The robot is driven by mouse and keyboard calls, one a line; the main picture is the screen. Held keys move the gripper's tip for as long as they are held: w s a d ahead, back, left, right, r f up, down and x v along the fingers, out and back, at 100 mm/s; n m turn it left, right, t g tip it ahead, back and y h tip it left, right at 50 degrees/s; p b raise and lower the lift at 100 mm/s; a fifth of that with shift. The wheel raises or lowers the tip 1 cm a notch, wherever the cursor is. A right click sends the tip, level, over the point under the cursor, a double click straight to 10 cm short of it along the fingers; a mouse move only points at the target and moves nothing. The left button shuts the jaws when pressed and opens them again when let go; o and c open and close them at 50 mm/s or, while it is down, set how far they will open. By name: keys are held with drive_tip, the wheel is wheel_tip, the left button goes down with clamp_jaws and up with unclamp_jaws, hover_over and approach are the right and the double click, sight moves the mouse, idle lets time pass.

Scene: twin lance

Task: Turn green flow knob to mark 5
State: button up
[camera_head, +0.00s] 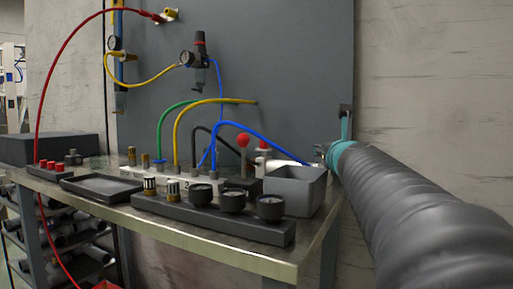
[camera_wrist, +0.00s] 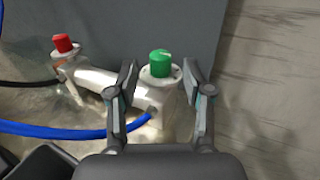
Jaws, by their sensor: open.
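The green flow knob (camera_wrist: 161,63) sits upright on top of a pale metal valve body (camera_wrist: 155,98) in the wrist view. My gripper (camera_wrist: 160,78) is open, with one finger on each side of the knob and a visible gap to both. I cannot tell its height relative to the knob. Marks around the knob are too small to read. In the head view my gripper (camera_head: 344,125) is at the right end of the bench, mostly hidden by my own arm, and the green knob is not visible there.
A red knob (camera_wrist: 64,43) stands left of the green one. A blue hose (camera_wrist: 60,131) joins the valve body. A grey panel (camera_head: 250,60) rises behind. An open grey bin (camera_head: 295,190) and a gauge block (camera_head: 215,215) stand on the bench (camera_head: 190,238).

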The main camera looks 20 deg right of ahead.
drive_tip(key=shift+v, duration=1.85)
drive_tip(key=s+d+f+m+g+p, duration=0.1)
drive_tip(key=s+d+p, duration=0.3)
drive_tip(key=d, duration=0.4)
drive_tip(key=s+d+f+m+g+p, duration=0.1)
drive_tip(key=s+d+p, duration=0.2)
drive_tip(key=d, duration=0.6)
drive_tip(key=a+r+n+t+y, duration=0.3)
drive_tip(key=a+n+y, duration=0.6)
drive_tip(key=a+y, duration=0.2)
drive_tip(key=p+x, duration=0.1)
drive_tip(key=x, duration=1.3)
drive_tip(key=shift+w+f, duration=0.15)
drive_tip(key=shift+f, duration=0.05)
clamp_jaws()
